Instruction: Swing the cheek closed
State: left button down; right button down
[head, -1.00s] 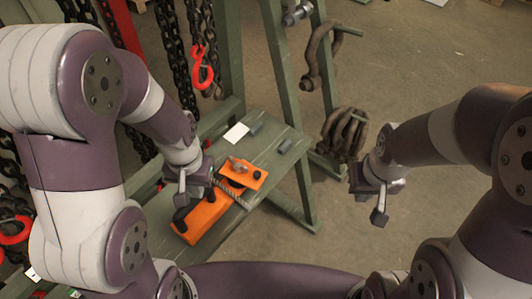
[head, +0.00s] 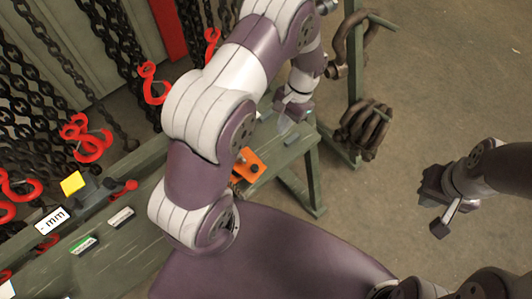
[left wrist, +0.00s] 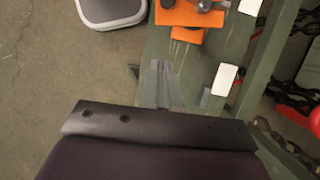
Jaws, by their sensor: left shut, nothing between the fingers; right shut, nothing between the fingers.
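The orange cheek (head: 250,165) shows on the bench in the head view, with my left arm covering much of the orange tool around it. In the left wrist view an orange plate (left wrist: 188,14) lies at the top, with a second orange part (left wrist: 187,36) just below it. A grey knob sits on the plate. My left gripper (head: 284,124) is over the far end of the bench, beyond the cheek and apart from it. Its fingers (left wrist: 161,66) are shut and empty. My right gripper (head: 437,226) is shut and empty, over the floor at the right.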

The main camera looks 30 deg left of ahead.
pick_arm(q)
jog(key=s+a+f+p, duration=0.1)
jog(key=s+f, duration=0.1)
jog(key=f, duration=0.1)
jog(key=s+f+p, duration=0.1)
jog(key=s+f, duration=0.1)
jog(key=f, duration=0.1)
jog(key=s+a+f+p, duration=0.1)
jog(key=s+f+p, duration=0.1)
jog(key=s+f, duration=0.1)
jog(key=shift+a, duration=0.3)
